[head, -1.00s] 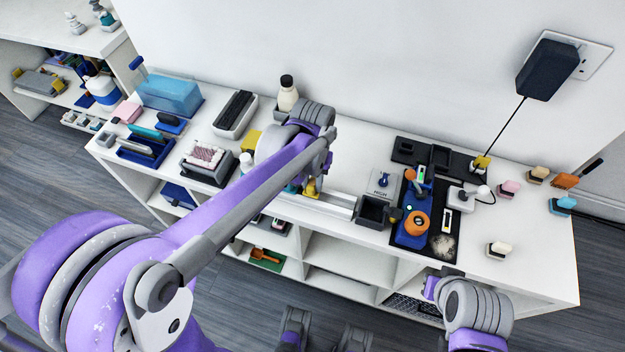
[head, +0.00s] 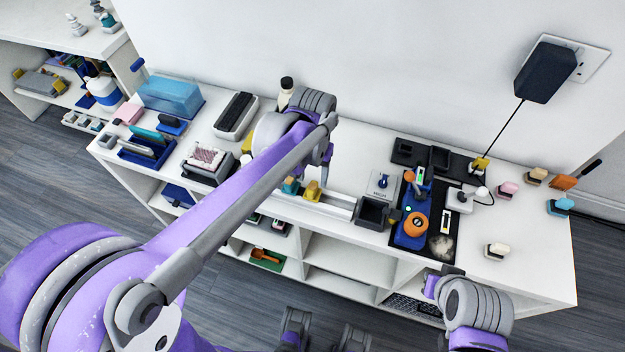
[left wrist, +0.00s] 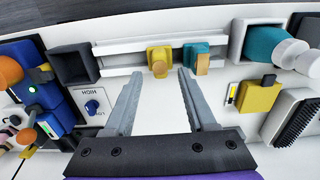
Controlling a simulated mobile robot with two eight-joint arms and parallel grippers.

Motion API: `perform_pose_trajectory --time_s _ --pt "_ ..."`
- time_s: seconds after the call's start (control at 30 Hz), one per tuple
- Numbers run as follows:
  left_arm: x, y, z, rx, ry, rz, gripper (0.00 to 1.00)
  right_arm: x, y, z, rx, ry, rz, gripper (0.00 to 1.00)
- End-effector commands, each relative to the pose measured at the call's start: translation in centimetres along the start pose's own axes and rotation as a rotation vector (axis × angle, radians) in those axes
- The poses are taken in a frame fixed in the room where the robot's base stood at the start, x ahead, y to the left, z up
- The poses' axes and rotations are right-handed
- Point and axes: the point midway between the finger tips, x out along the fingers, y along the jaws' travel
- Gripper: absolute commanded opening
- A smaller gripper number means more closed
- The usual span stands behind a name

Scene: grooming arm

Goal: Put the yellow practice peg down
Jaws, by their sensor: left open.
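The yellow practice peg (head: 313,191) stands on the pale rail (head: 338,200) along the shelf top's front edge. A teal peg with a tan face (head: 290,186) stands beside it. In the left wrist view the yellow peg (left wrist: 160,60) is just beyond the fingertips, and the teal peg (left wrist: 197,58) is to its right.
A dark open box (head: 372,212) stands at the rail's right end, beside a dial panel (head: 382,184). A blue holder with an orange roll (head: 415,226) is farther right. A bottle (head: 287,94) and a brush block (head: 207,160) stand near my left arm.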

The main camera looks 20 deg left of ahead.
Motion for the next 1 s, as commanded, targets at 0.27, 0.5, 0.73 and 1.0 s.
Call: perform_pose_trajectory --time_s 0.27,0.5,0.73,1.0 --pt "-6.3 0.0 0.0 0.000 0.000 0.000 0.56 -0.7 0.0 -0.5 0.000 0.003 0.000 0.00" --pt "-8.9 0.0 0.1 0.000 0.001 0.000 0.56 -0.9 0.0 -0.6 0.000 0.004 0.000 0.00" --pt "-7.8 -1.3 4.0 -0.010 0.102 0.006 0.56 -0.9 0.0 -0.6 0.000 0.004 0.000 0.00" --pt "-2.7 -3.4 12.2 -0.027 0.336 0.002 0.56 -0.9 0.0 -0.6 0.000 0.004 0.000 0.00"
